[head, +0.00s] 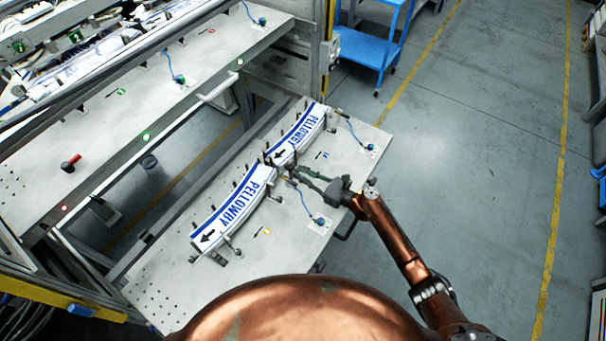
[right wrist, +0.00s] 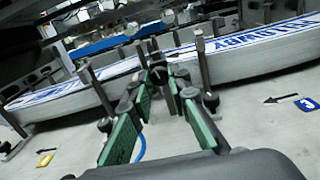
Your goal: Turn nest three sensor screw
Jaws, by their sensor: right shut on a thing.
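My right gripper (head: 300,177) reaches in from the right over the lower bench. In the right wrist view its green-padded fingers (right wrist: 160,82) close at their tips on a small dark part, which looks like the sensor screw; the fingertips hide most of it. A blue cable runs near the fingers to a small box (head: 320,221) on the bench. A blue tag reading 3 (right wrist: 308,103) with a black arrow lies on the plate to the right. My left gripper is not in view.
Thin metal posts stand close around the gripper. A second blue-cabled sensor box (head: 370,147) stands near the bench's right edge. A yellow tag (head: 262,232) lies near the lower stack. A blue cart (head: 362,48) stands beyond; the floor at right is open.

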